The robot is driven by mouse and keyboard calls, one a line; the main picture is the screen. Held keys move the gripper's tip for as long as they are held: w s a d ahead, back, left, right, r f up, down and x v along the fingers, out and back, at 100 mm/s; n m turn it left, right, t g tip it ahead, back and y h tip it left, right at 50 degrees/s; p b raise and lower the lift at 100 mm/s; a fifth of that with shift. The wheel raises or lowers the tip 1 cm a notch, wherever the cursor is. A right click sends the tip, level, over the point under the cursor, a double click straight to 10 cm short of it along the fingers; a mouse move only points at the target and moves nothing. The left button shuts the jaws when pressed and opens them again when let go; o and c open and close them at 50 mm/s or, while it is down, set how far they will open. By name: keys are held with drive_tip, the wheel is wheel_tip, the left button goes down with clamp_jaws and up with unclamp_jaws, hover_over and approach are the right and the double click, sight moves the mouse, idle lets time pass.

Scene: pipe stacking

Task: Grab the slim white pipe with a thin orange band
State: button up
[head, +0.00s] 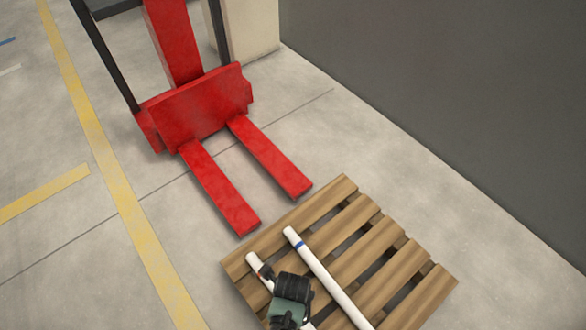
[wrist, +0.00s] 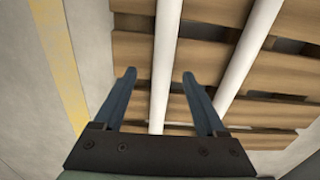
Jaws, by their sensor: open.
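Two slim white pipes lie roughly side by side on a wooden pallet (head: 340,187). The left pipe (head: 252,259) is largely hidden by my gripper in the head view; a small orange-red mark seems to show near its far end. The right pipe (head: 322,275) has a blue band near its far end. My gripper (wrist: 157,76) is open over the left pipe. In the wrist view the left pipe (wrist: 164,40) runs between the two fingers, and the right pipe (wrist: 245,50) lies outside the right finger. I see no grip; the height gap is unclear.
A red forklift (head: 200,105) stands beyond the pallet, its two forks (head: 218,185) pointing towards it. A grey wall (head: 450,90) rises on the right. Yellow floor lines (head: 110,180) run on the left, where the floor is clear.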

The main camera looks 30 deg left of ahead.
drive_tip(key=f+b, duration=0.4)
drive_tip(key=f, duration=0.1)
drive_tip(key=shift+w+a+f+b, duration=0.1)
drive_tip(key=shift+w+b, duration=0.15)
drive_tip(key=shift+b, duration=0.05)
clamp_jaws()
